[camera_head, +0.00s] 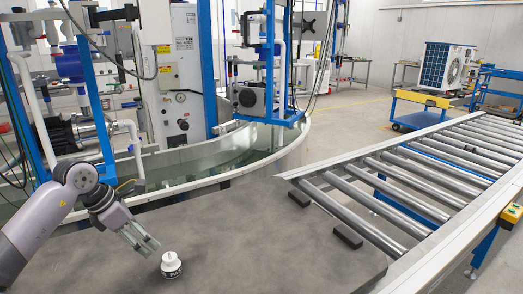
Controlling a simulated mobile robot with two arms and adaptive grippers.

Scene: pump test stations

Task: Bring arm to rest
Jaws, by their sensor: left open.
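My left arm comes in from the lower left. Its gripper (143,241) hangs over the grey table (270,235), with its fingers pointing down and to the right. The gripper is open and nothing shows between its fingers. A small white round part (171,264) with dark lettering stands on the table, just below and to the right of the fingertips, apart from them. My right gripper is not in view.
Two black blocks (347,236) lie at the table's right side, by a roller conveyor (420,180). Behind the table is a curved water tank (230,155) with blue frames and pumps. A blue cart (420,110) stands far right. The table's middle is clear.

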